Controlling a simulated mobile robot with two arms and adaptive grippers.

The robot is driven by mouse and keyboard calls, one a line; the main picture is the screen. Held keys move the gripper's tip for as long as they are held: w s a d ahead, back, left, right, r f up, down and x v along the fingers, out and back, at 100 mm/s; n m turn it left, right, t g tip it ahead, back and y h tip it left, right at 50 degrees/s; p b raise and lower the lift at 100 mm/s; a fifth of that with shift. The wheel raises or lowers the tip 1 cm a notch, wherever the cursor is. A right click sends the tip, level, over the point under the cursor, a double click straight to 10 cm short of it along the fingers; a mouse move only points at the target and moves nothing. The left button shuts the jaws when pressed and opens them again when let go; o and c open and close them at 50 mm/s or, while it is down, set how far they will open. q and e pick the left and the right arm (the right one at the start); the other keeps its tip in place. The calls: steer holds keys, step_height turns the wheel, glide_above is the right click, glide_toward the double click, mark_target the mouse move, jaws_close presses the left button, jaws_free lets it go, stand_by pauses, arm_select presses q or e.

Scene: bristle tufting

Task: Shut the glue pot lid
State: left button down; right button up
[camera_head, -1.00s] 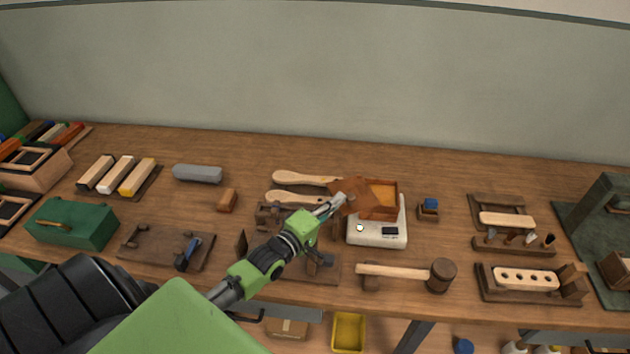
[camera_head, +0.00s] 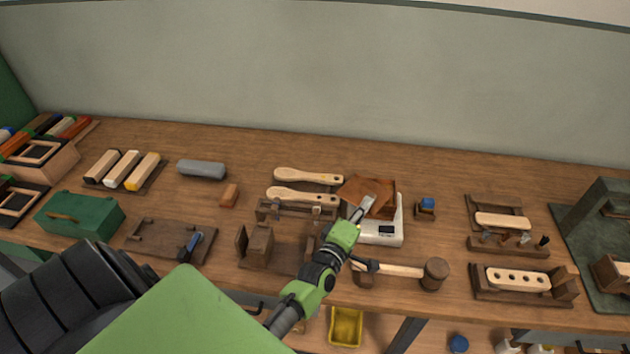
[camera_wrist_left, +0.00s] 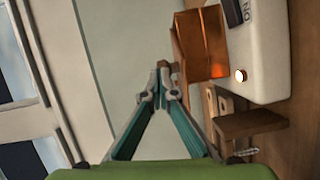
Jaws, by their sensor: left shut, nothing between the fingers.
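The glue pot (camera_head: 390,205) is a square copper-brown box on a white scale (camera_head: 388,238) at the middle of the bench. Its brown lid (camera_head: 360,187) now lies across most of the pot's top; I cannot tell whether it is fully down. My left gripper (camera_head: 368,203) is shut and empty, with its fingertips at the lid's near side, in front of the pot. In the left wrist view the closed fingertips (camera_wrist_left: 163,66) are beside the copper pot (camera_wrist_left: 205,45), touching or nearly touching it. My right gripper is not in view.
A mallet (camera_head: 435,274) lies right of my left arm. Two wooden brush handles (camera_head: 300,195) lie left of the pot. A wooden fixture (camera_head: 258,245) stands left of my forearm, and a small block with a blue top (camera_head: 427,205) stands right of the scale. The bench behind the pot is clear.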

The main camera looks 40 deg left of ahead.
arm_select(q)
steer(key=w+d+b, duration=0.1)
steer(key=w+d, duration=0.3)
steer(key=w, duration=0.2)
steer(key=shift+d+b, duration=0.35)
steer(key=shift+w+r, duration=0.1)
steer(key=shift+r, duration=0.05)
steer(key=shift+s+d, duration=0.1)
steer(key=shift+s, duration=0.5)
steer(key=s+d, duration=0.1)
steer(key=s, duration=1)
